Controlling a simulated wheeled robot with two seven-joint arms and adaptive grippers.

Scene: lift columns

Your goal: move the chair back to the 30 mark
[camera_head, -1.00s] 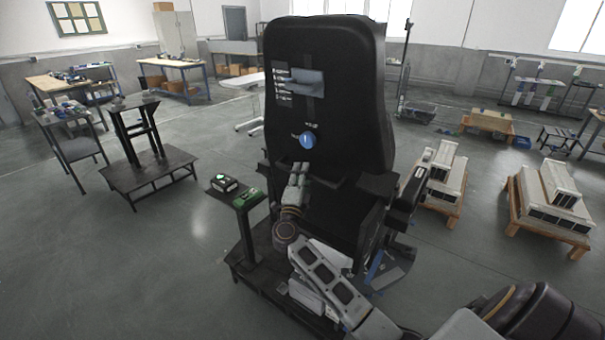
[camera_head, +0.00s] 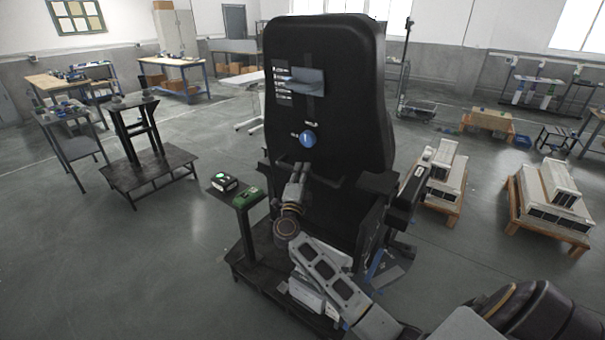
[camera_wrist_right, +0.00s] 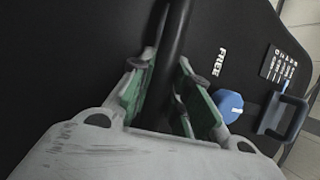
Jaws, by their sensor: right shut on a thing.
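The chair (camera_head: 340,110) stands with its tall black back towards me in the head view. A small white-lettered label (camera_head: 283,82), a grey-blue handle (camera_head: 307,80) and a round blue knob (camera_head: 308,139) are on the back. My right gripper (camera_head: 301,168) is low in front of the back, below the knob. In the right wrist view its green-padded fingers (camera_wrist_right: 162,92) are closed around a dark bar (camera_wrist_right: 170,55). The blue knob (camera_wrist_right: 229,106), the word FREE and the handle (camera_wrist_right: 287,118) lie to their right. I cannot read a 30 mark. My left gripper is out of view.
A dark post with a small box (camera_head: 224,182) and a green item (camera_head: 247,196) stands left of the chair. White stepped units on wooden pallets (camera_head: 548,205) are at the right. A dark stand (camera_head: 148,165) is at the left. Grey floor lies clear between them.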

